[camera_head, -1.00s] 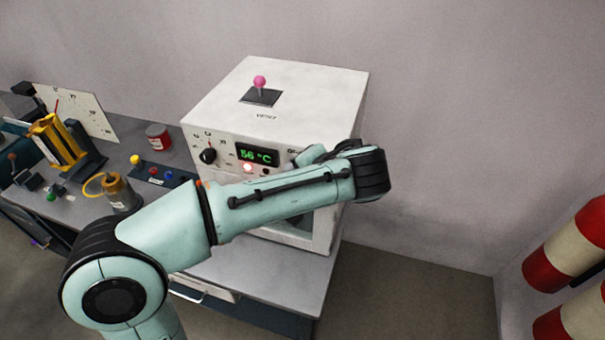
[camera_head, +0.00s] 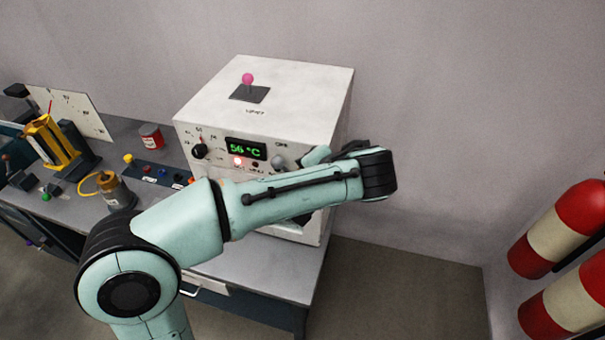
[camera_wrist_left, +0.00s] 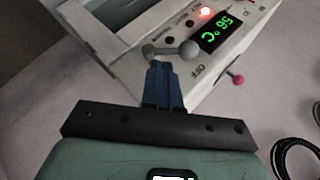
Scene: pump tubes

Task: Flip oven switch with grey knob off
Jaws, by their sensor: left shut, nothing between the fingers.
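The white oven (camera_head: 265,100) stands on the table with a lit green display (camera_head: 246,148) reading 56 °C and a red light. Its grey-knobbed switch (camera_head: 279,162) is on the front, just right of the display. In the left wrist view the grey knob (camera_wrist_left: 188,50) sits on a short grey lever. My left gripper (camera_wrist_left: 160,70) is shut and empty, its blue fingertips right by the lever and knob. I cannot tell whether they touch. In the head view my left arm hides the fingers and part of the oven front.
A black dial (camera_head: 199,151) is left of the display, and a pink-knobbed lever (camera_head: 248,79) stands on the oven top. Red-and-white cylinders (camera_head: 558,229) are at the right.

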